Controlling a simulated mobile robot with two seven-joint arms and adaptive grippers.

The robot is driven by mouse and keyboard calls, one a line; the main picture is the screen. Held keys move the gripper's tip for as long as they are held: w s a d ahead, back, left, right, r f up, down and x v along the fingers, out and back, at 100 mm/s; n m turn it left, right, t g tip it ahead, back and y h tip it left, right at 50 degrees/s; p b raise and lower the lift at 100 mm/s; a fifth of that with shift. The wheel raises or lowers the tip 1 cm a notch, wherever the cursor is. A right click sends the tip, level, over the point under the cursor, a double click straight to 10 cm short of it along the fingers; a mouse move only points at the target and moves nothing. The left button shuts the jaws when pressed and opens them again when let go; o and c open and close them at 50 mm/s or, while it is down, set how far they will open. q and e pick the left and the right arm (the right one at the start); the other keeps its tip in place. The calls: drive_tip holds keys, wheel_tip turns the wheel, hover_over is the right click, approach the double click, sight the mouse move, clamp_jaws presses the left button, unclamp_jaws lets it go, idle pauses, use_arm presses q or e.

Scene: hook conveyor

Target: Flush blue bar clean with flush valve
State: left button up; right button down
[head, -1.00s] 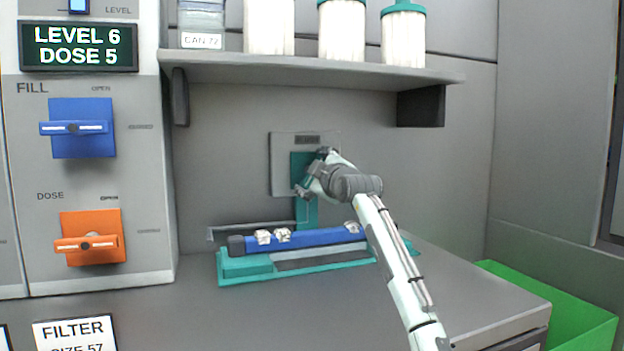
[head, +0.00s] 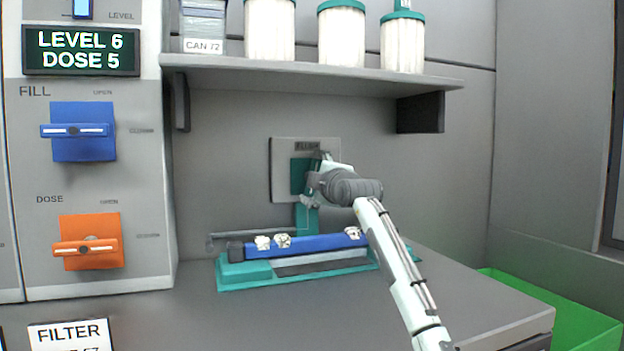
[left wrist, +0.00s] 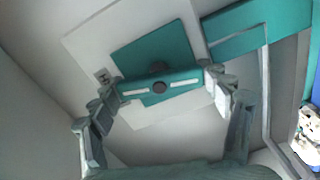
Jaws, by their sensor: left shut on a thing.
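The flush valve is a teal square plate (head: 300,176) on a grey panel on the back wall. Its teal handle (left wrist: 185,82) has white stripes and a dark centre knob. My left gripper (head: 318,180) is at the valve, and in the left wrist view its fingers (left wrist: 162,86) close on the two ends of the handle. In the head view the gripper hides most of the handle. The blue bar (head: 318,243) lies below on a teal base (head: 232,281), with white clumps on top near its left end and one at its right. My right gripper is not seen.
A shelf (head: 300,69) with white canisters hangs above the valve. The cabinet at left has a blue fill valve (head: 82,131) and an orange dose valve (head: 90,242). A green bin (head: 560,310) stands at lower right. The counter front is clear.

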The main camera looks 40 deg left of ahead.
use_arm(q)
drive_tip(key=o, duration=1.2)
drive_tip(key=shift+c, duration=0.2)
drive_tip(key=shift+d, duration=0.1)
drive_tip(key=v, duration=1.2)
